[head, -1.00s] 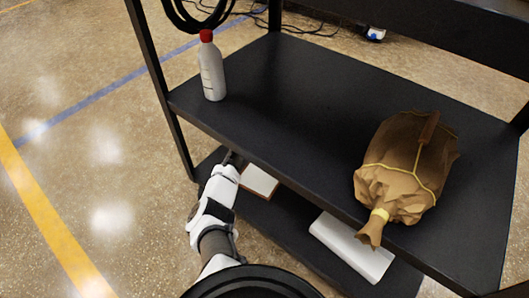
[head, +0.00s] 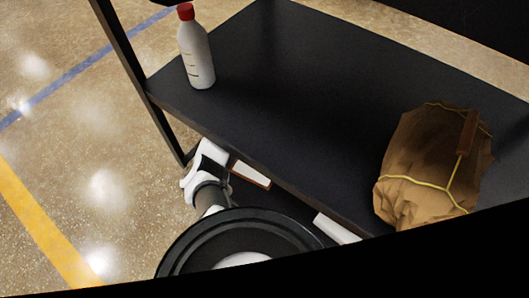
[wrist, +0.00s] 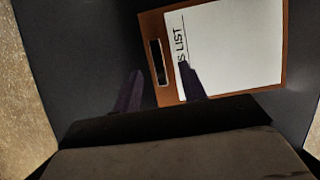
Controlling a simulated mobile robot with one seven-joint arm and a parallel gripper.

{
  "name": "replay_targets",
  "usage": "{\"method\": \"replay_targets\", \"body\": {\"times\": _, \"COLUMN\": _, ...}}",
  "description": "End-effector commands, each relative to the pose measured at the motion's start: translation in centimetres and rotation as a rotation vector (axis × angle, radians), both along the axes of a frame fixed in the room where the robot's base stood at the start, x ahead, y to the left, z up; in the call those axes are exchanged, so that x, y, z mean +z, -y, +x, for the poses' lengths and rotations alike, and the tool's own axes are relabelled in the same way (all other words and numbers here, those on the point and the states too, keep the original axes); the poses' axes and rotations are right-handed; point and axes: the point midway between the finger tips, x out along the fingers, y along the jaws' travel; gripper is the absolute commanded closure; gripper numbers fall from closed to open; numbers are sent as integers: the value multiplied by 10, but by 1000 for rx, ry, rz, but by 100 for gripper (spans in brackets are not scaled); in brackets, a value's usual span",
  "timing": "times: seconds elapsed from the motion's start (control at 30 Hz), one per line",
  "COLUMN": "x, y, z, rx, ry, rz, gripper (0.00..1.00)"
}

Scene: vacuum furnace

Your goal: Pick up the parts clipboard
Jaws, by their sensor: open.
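The parts clipboard (wrist: 235,45) lies on the lower shelf, a brown board with a white sheet on which "S LIST" can be read. It has a dark slot near its left edge in the wrist view. In the head view only a corner of the clipboard (head: 250,174) shows below the upper shelf's edge. My gripper (wrist: 160,85) is open and empty. In the wrist view its right fingertip overlaps the sheet's near left corner, and its left fingertip is over dark shelf left of the board. I cannot tell whether they touch. In the head view the fingers are hidden under the upper shelf.
The black upper shelf (head: 290,110) overhangs the lower one. On it stand a white bottle with a red cap (head: 196,50) and a brown paper bag (head: 425,165). A white object (head: 336,228) lies right of the clipboard below. A shelf post (head: 130,75) stands left of my arm.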

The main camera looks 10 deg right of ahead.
Motion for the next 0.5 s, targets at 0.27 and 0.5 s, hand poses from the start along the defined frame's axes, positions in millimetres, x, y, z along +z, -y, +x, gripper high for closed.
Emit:
{"method": "replay_targets", "body": {"times": 0.27, "x": -36, "y": 14, "z": -9, "rx": 0, "ry": 1, "rz": 1, "gripper": 58}}
{"method": "replay_targets", "body": {"times": 0.5, "x": -38, "y": 16, "z": -10, "rx": 0, "ry": 1, "rz": -1, "gripper": 58}}
